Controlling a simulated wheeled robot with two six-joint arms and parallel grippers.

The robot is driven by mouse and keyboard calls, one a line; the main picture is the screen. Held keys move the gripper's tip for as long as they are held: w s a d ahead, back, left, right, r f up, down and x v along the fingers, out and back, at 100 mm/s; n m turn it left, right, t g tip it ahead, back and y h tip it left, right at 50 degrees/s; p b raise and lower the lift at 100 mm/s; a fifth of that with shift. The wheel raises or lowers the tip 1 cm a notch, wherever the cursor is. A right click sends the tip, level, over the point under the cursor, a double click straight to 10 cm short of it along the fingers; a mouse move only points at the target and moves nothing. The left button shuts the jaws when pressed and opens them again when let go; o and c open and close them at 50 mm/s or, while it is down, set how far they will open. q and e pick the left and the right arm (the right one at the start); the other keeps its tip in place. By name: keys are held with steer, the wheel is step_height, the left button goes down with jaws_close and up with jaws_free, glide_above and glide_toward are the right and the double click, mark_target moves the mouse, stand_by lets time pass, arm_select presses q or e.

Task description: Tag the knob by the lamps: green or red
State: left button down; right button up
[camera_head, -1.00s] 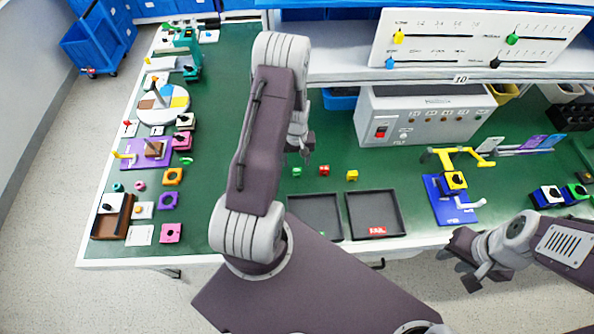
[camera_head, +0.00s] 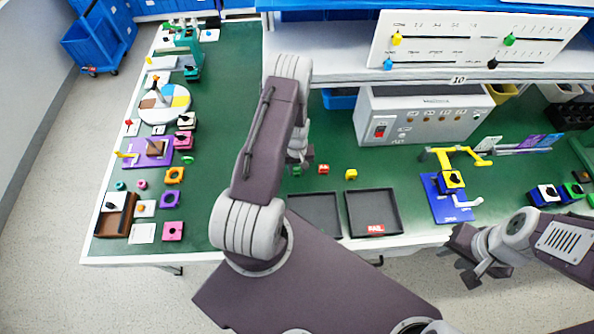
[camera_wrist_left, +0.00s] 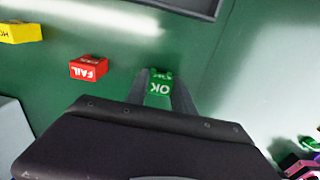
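The white control box (camera_head: 425,115) with a red switch and a row of small knobs or lamps stands at the back; I cannot tell its lamp colours. The green OK tag (camera_wrist_left: 159,88) sits between my left gripper's fingers (camera_wrist_left: 160,90) in the left wrist view. I cannot tell whether they press on it. In the head view the left gripper (camera_head: 300,165) points down over the green tag (camera_head: 297,170), partly hiding it. The red FAIL tag (camera_head: 323,169) and yellow tag (camera_head: 351,174) stand to the right. My right gripper (camera_head: 458,270) is open and empty past the front edge.
Two dark trays lie in front of the tags, the left one (camera_head: 316,213) and the right one (camera_head: 374,212) with a red FAIL label. A blue fixture (camera_head: 446,200) with a yellow clamp stands right. Several small parts crowd the left side. A shelf (camera_head: 340,73) overhangs the back.

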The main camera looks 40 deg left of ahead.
mark_target(297, 168)
arm_select(q)
steer(key=shift+r, duration=0.5)
step_height(297, 168, up, 3)
steer(key=shift+w+r+b, duration=0.1)
steer(key=shift+b, duration=0.45)
steer(key=w+d+r+b, duration=0.2)
steer(key=w+d+r, duration=0.4)
steer(key=w+d, duration=0.2)
steer(key=shift+d+r, duration=0.15)
steer(key=shift+r, duration=0.25)
